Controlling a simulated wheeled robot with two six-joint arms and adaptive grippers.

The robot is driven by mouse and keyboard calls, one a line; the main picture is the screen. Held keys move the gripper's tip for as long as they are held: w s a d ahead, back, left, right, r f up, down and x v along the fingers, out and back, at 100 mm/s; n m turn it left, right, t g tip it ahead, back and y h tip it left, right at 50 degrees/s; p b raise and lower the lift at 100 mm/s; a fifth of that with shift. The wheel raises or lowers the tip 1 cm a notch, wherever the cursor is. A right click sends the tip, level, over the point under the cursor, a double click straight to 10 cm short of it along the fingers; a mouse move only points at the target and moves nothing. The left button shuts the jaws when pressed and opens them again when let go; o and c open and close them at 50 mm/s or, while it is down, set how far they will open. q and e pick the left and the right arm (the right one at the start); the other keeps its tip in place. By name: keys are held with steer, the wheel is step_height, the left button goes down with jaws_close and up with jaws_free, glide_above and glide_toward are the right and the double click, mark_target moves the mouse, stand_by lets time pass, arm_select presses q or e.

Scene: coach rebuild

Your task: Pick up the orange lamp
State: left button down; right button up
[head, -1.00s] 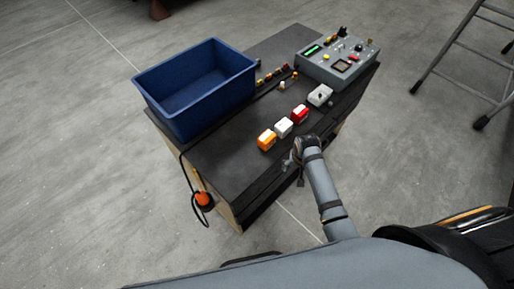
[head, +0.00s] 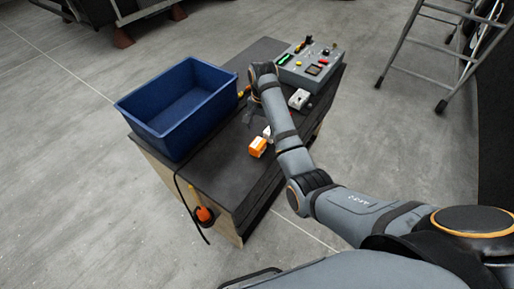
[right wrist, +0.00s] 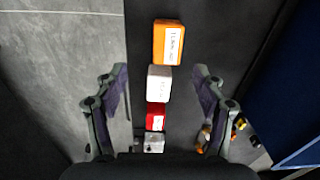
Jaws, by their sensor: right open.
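The orange lamp (head: 258,147), a small block with a white label, lies on the dark table top near its front. In the right wrist view the orange lamp (right wrist: 168,42) is at the top, beyond my fingertips. A white block (right wrist: 159,84) and a red block (right wrist: 156,116) line up below it. My right gripper (right wrist: 160,72) is open and empty, its fingers on either side of the row in that view. In the head view my right gripper (head: 254,112) points down over the table behind the orange lamp; the forearm hides the red block almost wholly. My left gripper is out of view.
A blue bin (head: 180,108) stands on the table's left. A grey control box (head: 310,66) and a pale switch block (head: 299,98) are at the back right. Small parts (right wrist: 240,124) lie beside the row. An orange cabled thing (head: 204,214) hangs at the table's front side.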

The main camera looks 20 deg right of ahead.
steer(key=shift+w+r, duration=0.3)
steer(key=shift+w, duration=0.1)
steer(key=p, duration=0.1)
glide_above(258, 143)
steer(key=f, duration=0.4)
steer(key=shift+s+d+f, duration=0.1)
steer(key=shift+d+f, duration=0.2)
steer(key=shift+d, duration=0.05)
steer(key=shift+f, duration=0.6)
steer(key=f, duration=0.2)
steer(key=f+p, duration=0.1)
steer(key=f, duration=0.1)
steer(key=shift+a, duration=0.4)
steer(key=shift+f, duration=0.35)
steer(key=c, duration=1.3)
steer(key=shift+r, duration=0.15)
